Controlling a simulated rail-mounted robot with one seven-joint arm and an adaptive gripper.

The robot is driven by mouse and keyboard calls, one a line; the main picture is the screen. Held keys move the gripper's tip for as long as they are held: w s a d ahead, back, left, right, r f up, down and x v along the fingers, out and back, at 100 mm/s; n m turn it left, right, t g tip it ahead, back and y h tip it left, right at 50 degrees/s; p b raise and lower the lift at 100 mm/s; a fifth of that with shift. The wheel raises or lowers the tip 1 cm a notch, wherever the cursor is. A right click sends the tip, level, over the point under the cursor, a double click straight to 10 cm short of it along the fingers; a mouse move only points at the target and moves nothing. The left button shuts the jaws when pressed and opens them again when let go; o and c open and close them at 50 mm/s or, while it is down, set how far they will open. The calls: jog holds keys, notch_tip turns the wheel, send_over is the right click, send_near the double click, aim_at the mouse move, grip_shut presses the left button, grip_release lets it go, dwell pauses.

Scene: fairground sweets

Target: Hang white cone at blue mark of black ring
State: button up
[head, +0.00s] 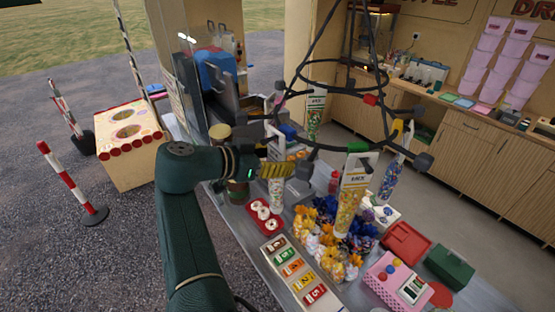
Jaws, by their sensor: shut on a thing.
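The black ring (323,147) hangs above the counter on black cords, with blue (289,131), red (371,100), yellow (397,124) and green (358,146) marks. My gripper (290,170) is at the ring's left, just below the blue mark, and is shut on the white cone (277,193). The cone is a clear, narrow bag of pale sweets, roughly upright, its tip down. Its top lies close to the blue mark; I cannot tell whether it touches the ring. The gripper hides its middle.
A yellow-filled cone (350,195) hangs under the green mark, a blue-filled cone (390,180) near the yellow mark. Another cone (314,115) hangs behind. Below are wrapped sweets (327,245), a red tray (264,226) and a pink box (396,284).

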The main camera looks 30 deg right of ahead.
jog(key=shift+f, duration=0.1)
dwell(0.3)
jog(key=o, duration=1.3)
jog(key=shift+o, duration=0.2)
jog(key=shift+a+b, duration=0.1)
jog(key=shift+b, duration=0.2)
jog(key=shift+f+b+v, duration=0.2)
jog(key=shift+b+v, duration=0.8)
jog(key=shift+v, duration=0.05)
jog(key=shift+r+v, duration=0.2)
jog(key=shift+v, duration=0.7)
jog(key=p+v, duration=0.2)
jog(key=v, duration=0.4)
jog(key=shift+p, duration=0.3)
